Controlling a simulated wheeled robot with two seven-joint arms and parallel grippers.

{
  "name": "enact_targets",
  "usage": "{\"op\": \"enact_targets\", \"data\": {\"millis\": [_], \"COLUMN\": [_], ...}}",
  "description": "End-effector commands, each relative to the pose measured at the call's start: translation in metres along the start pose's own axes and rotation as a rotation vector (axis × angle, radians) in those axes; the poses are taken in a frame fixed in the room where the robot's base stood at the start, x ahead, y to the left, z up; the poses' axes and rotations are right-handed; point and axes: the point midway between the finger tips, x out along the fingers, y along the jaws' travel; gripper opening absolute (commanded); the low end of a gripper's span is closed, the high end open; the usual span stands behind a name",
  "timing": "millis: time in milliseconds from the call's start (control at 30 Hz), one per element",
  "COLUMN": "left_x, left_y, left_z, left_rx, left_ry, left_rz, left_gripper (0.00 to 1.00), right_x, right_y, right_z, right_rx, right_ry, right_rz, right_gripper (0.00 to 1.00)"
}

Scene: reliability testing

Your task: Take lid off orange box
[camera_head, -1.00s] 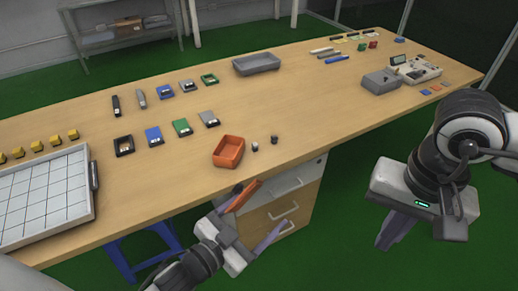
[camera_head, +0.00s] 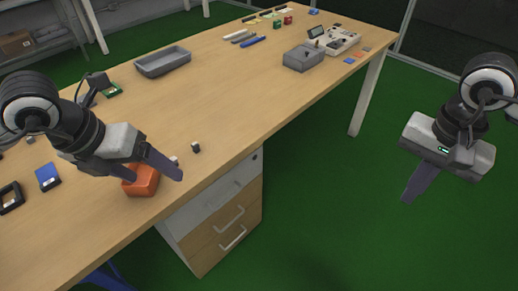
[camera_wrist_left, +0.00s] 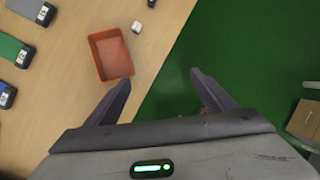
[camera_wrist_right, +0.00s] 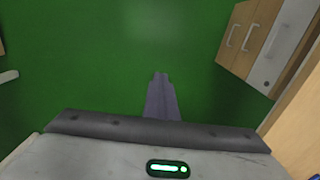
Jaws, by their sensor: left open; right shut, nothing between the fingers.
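The orange box (camera_head: 143,187) sits on the table near its front edge, partly behind my left gripper in the head view. In the left wrist view the box (camera_wrist_left: 112,56) is open at the top and looks empty, with no lid on it. My left gripper (camera_wrist_left: 160,77) is open and empty, off the table edge beside the box. A small reddish-brown patch (camera_wrist_left: 204,91) shows by its right finger, over the floor; I cannot tell whether it is the lid. My right gripper (camera_head: 406,199) is shut and empty over the green floor, far right of the table.
Two small blocks (camera_head: 195,147) stand beside the box. Blue and black parts (camera_head: 47,176) lie to its left. A grey tray (camera_head: 163,62) and a grey box (camera_head: 303,57) stand farther back. A drawer cabinet (camera_head: 215,215) is under the table edge.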

Motion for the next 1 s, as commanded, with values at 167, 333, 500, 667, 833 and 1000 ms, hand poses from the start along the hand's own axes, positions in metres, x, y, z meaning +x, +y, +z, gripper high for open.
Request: {"op": "enact_targets", "data": {"millis": [167,333,500,667,833,1000], "left_x": [-0.024,-0.025,0.004,0.026,0.037,0.06], "left_y": [0.05,0.067,0.074,0.08,0.082,0.085], "left_z": [0.019,0.025,0.028,0.03,0.031,0.029], "left_rx": [-0.036,-0.053,-0.054,-0.053,-0.051,-0.051], "left_ry": [-0.086,-0.109,-0.107,-0.11,-0.109,-0.108], "left_rz": [0.196,0.254,0.254,0.254,0.252,0.253], "left_gripper": [0.77,0.77,0.77,0.77,0.77,0.77], "right_x": [0.005,0.005,0.005,0.005,0.004,0.001], "right_y": [0.011,0.013,0.013,0.013,0.013,0.013], "right_z": [-0.007,-0.009,-0.009,-0.009,-0.009,-0.008], "right_rx": [0.038,0.047,0.047,0.047,0.046,0.046], "right_ry": [0.001,0.001,0.001,0.001,0.001,0.001], "right_rz": [0.002,0.003,0.003,0.002,0.002,0.002], "right_gripper": [0.0,0.0,0.0,0.0,0.0,0.0]}}
